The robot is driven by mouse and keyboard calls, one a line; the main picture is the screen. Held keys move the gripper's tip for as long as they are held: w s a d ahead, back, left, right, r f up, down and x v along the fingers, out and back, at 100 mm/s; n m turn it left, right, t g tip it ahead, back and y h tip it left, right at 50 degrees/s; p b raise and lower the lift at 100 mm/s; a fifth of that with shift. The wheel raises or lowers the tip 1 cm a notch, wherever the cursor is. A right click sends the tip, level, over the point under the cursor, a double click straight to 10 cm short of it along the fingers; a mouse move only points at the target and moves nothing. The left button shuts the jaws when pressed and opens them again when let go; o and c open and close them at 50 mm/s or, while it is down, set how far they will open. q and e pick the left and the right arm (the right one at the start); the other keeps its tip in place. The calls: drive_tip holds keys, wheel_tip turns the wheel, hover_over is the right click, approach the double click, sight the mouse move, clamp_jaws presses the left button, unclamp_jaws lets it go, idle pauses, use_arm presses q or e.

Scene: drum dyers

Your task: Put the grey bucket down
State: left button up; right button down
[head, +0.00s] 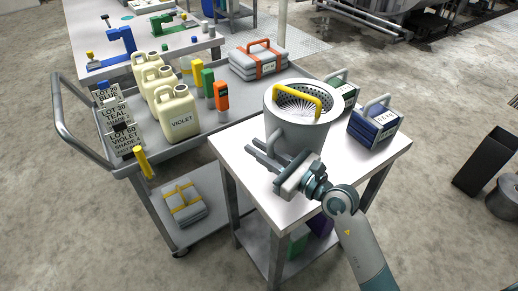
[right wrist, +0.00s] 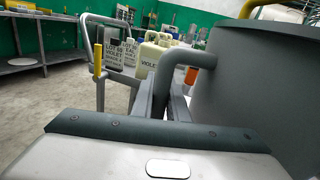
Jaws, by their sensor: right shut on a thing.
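The grey bucket (head: 312,132) is upright over the small white-topped table (head: 240,165). A perforated basket with a yellow handle (head: 298,92) sits in its mouth. My right gripper (head: 264,152) is shut on the bucket's grey side handle (head: 274,143), on the bucket's left side. In the right wrist view the handle (right wrist: 183,62) rises between the fingers, and the bucket wall (right wrist: 255,85) fills the right side. The gripper hides part of the bucket's lower edge, so I cannot tell whether the base touches the table. My left gripper is not in view.
Blue (head: 372,128) and green (head: 347,93) handled packs stand right of and behind the bucket. A grey cart (head: 215,133) on the left carries several cream jugs, colored bottles and a strapped bundle (head: 258,62).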

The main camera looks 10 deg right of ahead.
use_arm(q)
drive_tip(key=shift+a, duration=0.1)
use_arm(e)
drive_tip(key=c, duration=1.7)
unclamp_jaws()
drive_tip(key=shift+c, duration=0.2)
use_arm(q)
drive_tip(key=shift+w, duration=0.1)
use_arm(e)
drive_tip(key=shift+s, duration=0.1)
